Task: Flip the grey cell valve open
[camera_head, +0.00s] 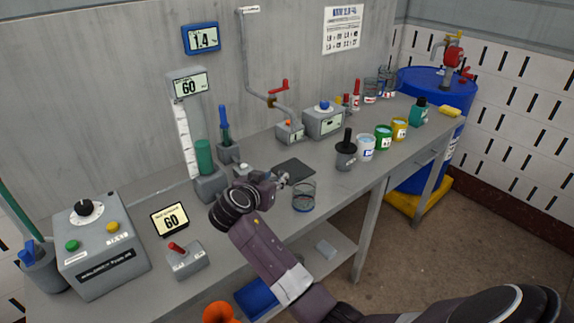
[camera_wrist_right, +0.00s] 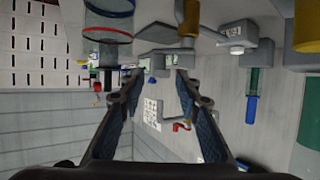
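A grey pipe (camera_head: 246,60) runs down the back wall and bends right into a small grey unit (camera_head: 289,132) on the bench. A valve with a red lever handle (camera_head: 278,88) sits on this pipe; the red handle also shows in the right wrist view (camera_wrist_right: 182,126). I cannot tell for sure whether it is the grey cell valve. My right gripper (camera_head: 285,179) is over the bench, in front of and below the valve, apart from it. In the right wrist view my right gripper (camera_wrist_right: 158,72) has its fingers spread with nothing between them. My left gripper is not in view.
A glass beaker (camera_head: 303,197) stands close to my right gripper, with a dark pad (camera_head: 293,169) behind. A grey box with a blue knob (camera_head: 324,121) stands right of the valve. A blue-capped holder (camera_head: 226,135) and a green column (camera_head: 204,158) stand left.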

